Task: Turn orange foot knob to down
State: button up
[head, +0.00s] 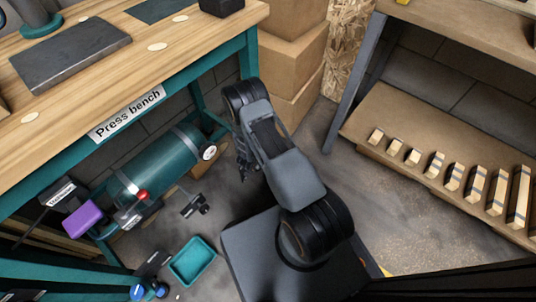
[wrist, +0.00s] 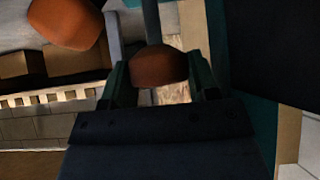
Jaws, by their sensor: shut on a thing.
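In the wrist view, an orange-brown knob (wrist: 158,67) sits between the two fingers of my gripper (wrist: 160,72). The fingers are closed on it from both sides. Part of the knob is hidden by the fingers. A second, larger orange-brown rounded piece (wrist: 66,22) shows at the upper left, apart from the fingers. In the head view, my arm bends down beside the press bench (head: 130,112). Neither orange piece is visible there. The picture is dark, and I cannot tell which way the held knob points.
A teal tank (head: 155,168) lies under the bench. A teal tray (head: 193,262) and a small dark device (head: 196,205) are on the floor to the left. Cardboard boxes (head: 283,60) are stacked behind. A shelf with several wooden blocks (head: 435,163) stands right. Concrete floor is bare before it.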

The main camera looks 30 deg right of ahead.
jog(key=shift+m+g, duration=0.3)
jog(key=shift+m, duration=0.2)
jog(key=o, duration=0.6)
jog(key=shift+d, duration=0.1)
jog(key=p+v, duration=0.6)
jog(key=v, duration=0.7)
jog(key=shift+a+r, duration=0.2)
jog(key=shift+a, duration=0.2)
